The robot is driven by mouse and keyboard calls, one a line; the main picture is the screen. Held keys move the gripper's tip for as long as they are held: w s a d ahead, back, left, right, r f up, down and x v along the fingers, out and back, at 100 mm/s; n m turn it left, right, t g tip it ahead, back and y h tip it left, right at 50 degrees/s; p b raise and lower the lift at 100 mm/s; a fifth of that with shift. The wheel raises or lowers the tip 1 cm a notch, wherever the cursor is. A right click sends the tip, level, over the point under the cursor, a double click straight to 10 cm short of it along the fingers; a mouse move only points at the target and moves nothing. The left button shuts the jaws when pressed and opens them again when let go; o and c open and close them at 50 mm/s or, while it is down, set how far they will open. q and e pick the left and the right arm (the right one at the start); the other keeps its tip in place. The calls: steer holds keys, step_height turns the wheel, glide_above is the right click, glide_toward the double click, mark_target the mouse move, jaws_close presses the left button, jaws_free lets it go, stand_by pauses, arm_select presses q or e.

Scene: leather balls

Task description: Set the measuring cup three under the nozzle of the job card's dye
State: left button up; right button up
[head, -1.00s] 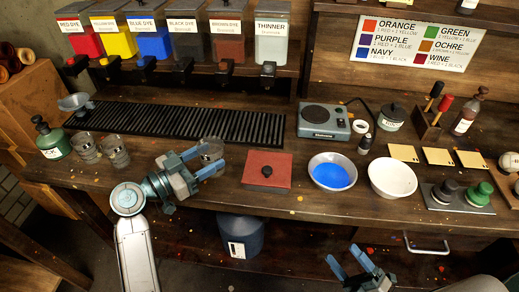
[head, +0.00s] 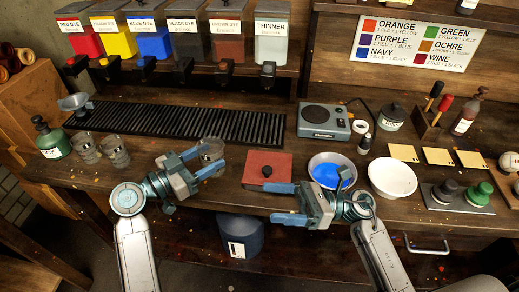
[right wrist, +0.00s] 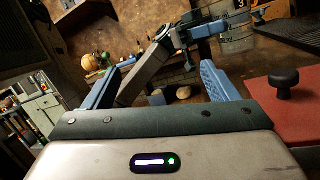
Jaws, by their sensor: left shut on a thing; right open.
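My left gripper (head: 211,158) is shut on a clear measuring cup (head: 211,150) near the table's front edge, below the black drip grating. In the right wrist view this cup (right wrist: 237,42) shows a "3". Two more clear cups (head: 86,148) (head: 115,153) stand at the left. Dye tanks with black nozzles hang above the grating: red (head: 86,43), yellow (head: 119,40), blue (head: 153,42), black (head: 187,43), brown (head: 228,45), plus thinner (head: 271,45). Which card is the job card is unclear. My right gripper (head: 274,203) is open and empty by the front edge.
The drip grating (head: 190,121) is bare. A green bottle (head: 50,140) and metal scoop (head: 72,103) are at left.

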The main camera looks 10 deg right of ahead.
mark_target(199, 148)
steer(key=w+a+r+n+t+h, duration=0.1)
steer(key=w+r+h, duration=0.1)
steer(key=w, duration=0.4)
steer(key=w+a+r+n+t+h, duration=0.1)
steer(key=w+r, duration=0.2)
steer(key=w, duration=0.3)
steer(key=x, duration=1.2)
steer(key=shift+s+f, duration=0.2)
steer(key=shift+f, duration=0.2)
steer(key=shift+c, duration=0.2)
steer(key=c, duration=1)
arm_select(q)
steer(key=o, duration=1)
steer(key=shift+o, duration=0.2)
